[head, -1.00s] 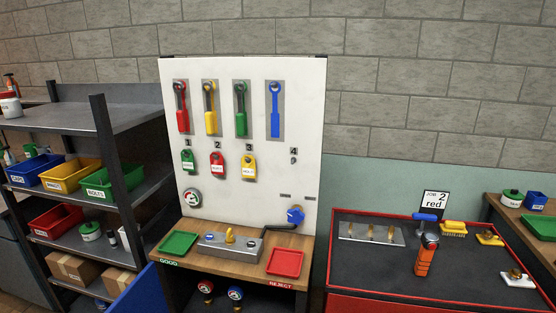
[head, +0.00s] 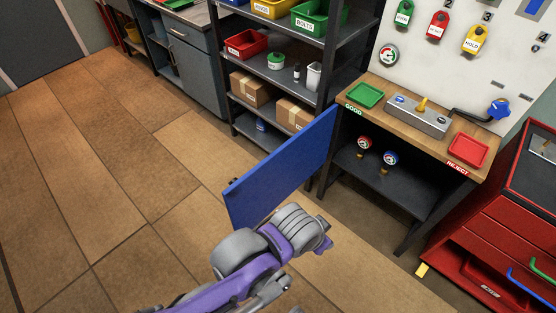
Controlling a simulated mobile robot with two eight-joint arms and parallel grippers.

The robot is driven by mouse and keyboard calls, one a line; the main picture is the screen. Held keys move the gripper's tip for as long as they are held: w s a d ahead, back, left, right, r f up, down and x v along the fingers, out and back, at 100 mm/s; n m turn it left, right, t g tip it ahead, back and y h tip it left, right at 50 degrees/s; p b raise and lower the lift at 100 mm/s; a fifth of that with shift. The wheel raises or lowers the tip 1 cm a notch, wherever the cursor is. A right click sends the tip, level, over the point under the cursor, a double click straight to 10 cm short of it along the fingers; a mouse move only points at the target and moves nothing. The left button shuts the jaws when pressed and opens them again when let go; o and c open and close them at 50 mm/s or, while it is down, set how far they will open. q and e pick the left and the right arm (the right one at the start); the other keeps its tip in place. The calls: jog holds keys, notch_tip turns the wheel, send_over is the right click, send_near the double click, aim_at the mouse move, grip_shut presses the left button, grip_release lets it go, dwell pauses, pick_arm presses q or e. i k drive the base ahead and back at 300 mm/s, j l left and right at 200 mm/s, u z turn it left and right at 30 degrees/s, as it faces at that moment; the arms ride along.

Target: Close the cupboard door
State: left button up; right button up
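The blue cupboard door (head: 285,170) stands wide open in the head view. It joins the left side of the workbench cupboard (head: 385,195) and swings out to the front left over the floor. The cupboard's inside is exposed, with a red gauge (head: 364,143) and a blue gauge (head: 390,158) on its shelf. My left arm, purple and grey, reaches in from the bottom, and its end with the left gripper (head: 325,244) is near the door's lower edge. Its fingers are too unclear to read, and I cannot tell whether it touches the door. My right gripper is out of view.
A shelf rack (head: 270,75) with bins and boxes stands behind the door. A red drawer cabinet (head: 500,225) with an open lower drawer stands at the right. A green tray (head: 365,95) and a red tray (head: 468,150) lie on the bench. Floor at the left is clear.

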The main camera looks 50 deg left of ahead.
aim_at(254, 196)
jog(key=k+j, duration=0.15)
jog(key=j, duration=0.2)
jog(key=k+j+z, duration=0.1)
jog(key=k+j, duration=0.25)
jog(key=j, duration=0.65)
jog(key=k+j+z, duration=0.1)
jog(key=j, duration=0.3)
jog(key=k+j, duration=0.1)
jog(key=j, duration=1.25)
jog(key=i, duration=0.4)
jog(key=z, duration=0.05)
